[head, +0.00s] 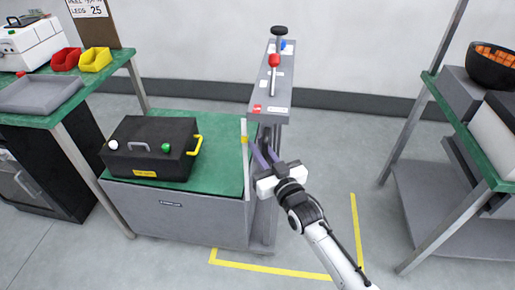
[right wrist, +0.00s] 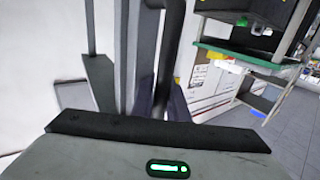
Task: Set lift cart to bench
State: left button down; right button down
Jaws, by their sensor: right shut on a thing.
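The lift cart (head: 180,215) stands in the middle of the head view, a grey body with a green top. A black case (head: 125,165) with a yellow side handle rests on it. At its right side stands a grey column with a top panel (head: 268,95) carrying a red knob (head: 274,60) and a black knob (head: 279,31). A pale upright strip with a yellow mark (head: 244,140) stands beside the column. My right gripper (head: 264,155) is shut at the column, on a dark upright bar (right wrist: 171,50) seen between its fingers in the right wrist view. My left gripper is not in view.
A green-topped bench (head: 108,72) stands left with a grey tray (head: 40,93), red bin (head: 66,58) and yellow bin (head: 95,60). A rack (head: 460,135) with a black bowl (head: 493,68) stands right. Yellow floor tape (head: 270,268) runs around the cart's front right; floor between cart and rack is clear.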

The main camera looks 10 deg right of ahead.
jog(key=shift+w+a+r, duration=0.15)
jog(key=shift+w+a, duration=0.2)
jog(key=shift+a, duration=0.15)
jog(key=c, duration=2.1)
grip_release()
jog(key=o, duration=0.4)
jog(key=shift+w+a+f, duration=0.15)
jog(key=shift+w+f, duration=0.05)
jog(key=shift+s, duration=0.2)
jog(key=v, duration=1)
jog(key=s+f+g, duration=0.3)
jog(key=s+f, duration=0.3)
jog(key=s, duration=0.2)
jog(key=s+d+f+g+h, duration=0.1)
jog(key=s+f+g, duration=0.2)
jog(key=s+f, duration=0.4)
jog(key=s+d+f+g, duration=0.1)
jog(key=s+f+g, duration=0.2)
jog(key=s+f, duration=0.4)
jog(key=shift+s+d, duration=0.15)
jog(key=shift+s, duration=1.25)
